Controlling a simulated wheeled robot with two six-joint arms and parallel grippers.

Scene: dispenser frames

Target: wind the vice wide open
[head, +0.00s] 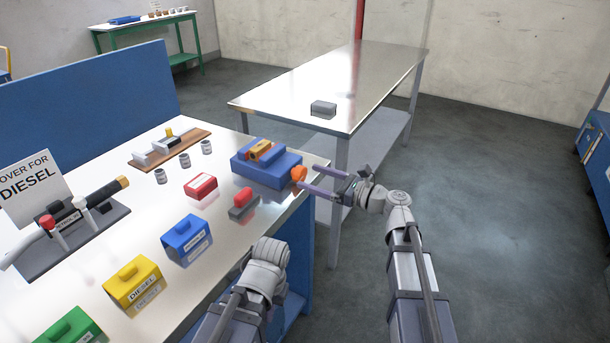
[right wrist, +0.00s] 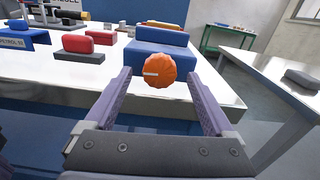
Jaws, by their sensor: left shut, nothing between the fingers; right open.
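The blue vice (head: 266,168) stands near the right edge of the white bench, with an orange-yellow piece (head: 260,150) at its top. Its round orange knob (head: 299,173) faces the bench edge. In the right wrist view the knob (right wrist: 160,69) has a pale mark pointing left. My right gripper (head: 312,180) is open, its purple fingers reaching towards the knob. In the right wrist view the knob appears between the fingertips, apart from both; the depth gap is hard to tell. My left wrist shows low in the head view, but its gripper fingers are hidden.
A red-topped grey block (head: 243,205), a red box (head: 201,187) and a blue petrol container (head: 187,240) stand near the vice. A steel table (head: 370,75) with a grey block (head: 323,109) is behind. Open floor lies to the right.

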